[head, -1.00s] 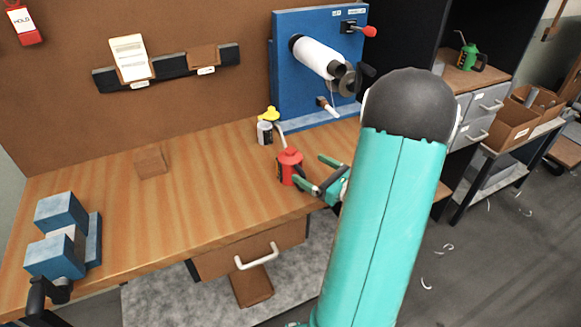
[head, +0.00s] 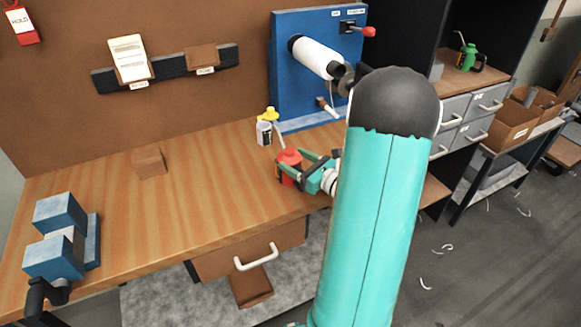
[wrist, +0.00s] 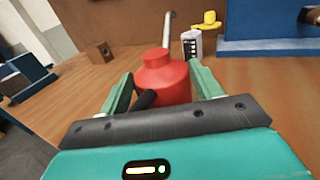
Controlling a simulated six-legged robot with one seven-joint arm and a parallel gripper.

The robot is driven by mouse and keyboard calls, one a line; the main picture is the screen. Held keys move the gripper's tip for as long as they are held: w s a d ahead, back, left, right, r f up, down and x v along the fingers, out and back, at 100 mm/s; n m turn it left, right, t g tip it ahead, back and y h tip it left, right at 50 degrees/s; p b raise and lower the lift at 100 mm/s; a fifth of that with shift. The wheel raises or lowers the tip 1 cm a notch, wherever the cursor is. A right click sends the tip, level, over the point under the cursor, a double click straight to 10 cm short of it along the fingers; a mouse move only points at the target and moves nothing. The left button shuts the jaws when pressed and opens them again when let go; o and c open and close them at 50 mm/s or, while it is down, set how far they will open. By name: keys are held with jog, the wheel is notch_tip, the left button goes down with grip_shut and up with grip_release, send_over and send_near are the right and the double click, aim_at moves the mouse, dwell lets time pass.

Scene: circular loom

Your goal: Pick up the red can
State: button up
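The red can (head: 289,157) stands upright on the wooden bench, with a pale spout rising from it. It also shows in the wrist view (wrist: 164,77), between the two green fingers of my gripper (wrist: 158,88). In the head view my gripper (head: 292,168) reaches in from the right with its fingers on either side of the can. A gap shows beside the fingers in the wrist view, so the gripper looks open around the can. The can's lower part is partly hidden by the gripper.
A white can with a yellow top (head: 264,130) stands just behind the red can. A blue winding panel (head: 290,90) rises at the back. A wooden block (head: 149,162) and a blue vise (head: 62,240) are to the left.

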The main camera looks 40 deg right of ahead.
jog(key=shift+r, duration=0.15)
jog(key=shift+r, duration=0.2)
jog(key=r, duration=0.3)
jog(key=shift+s+a+r, duration=0.1)
jog(key=shift+s, duration=0.15)
jog(key=s+r, duration=0.1)
jog(key=s+a+r, duration=0.1)
jog(key=r, duration=0.1)
jog(key=s+r, duration=0.1)
jog(key=r, duration=0.1)
jog(key=shift+s+a, duration=0.25)
jog(key=shift+s, duration=0.15)
jog(key=s+a+r, duration=0.1)
jog(key=s, duration=0.2)
jog(key=s+a+r, duration=0.1)
jog(key=s, duration=0.2)
jog(key=s+a+r, duration=0.1)
jog(key=s+r, duration=0.1)
jog(key=shift+s+a+r, duration=0.1)
jog(key=shift+s+a, duration=0.2)
jog(key=shift+s, duration=0.1)
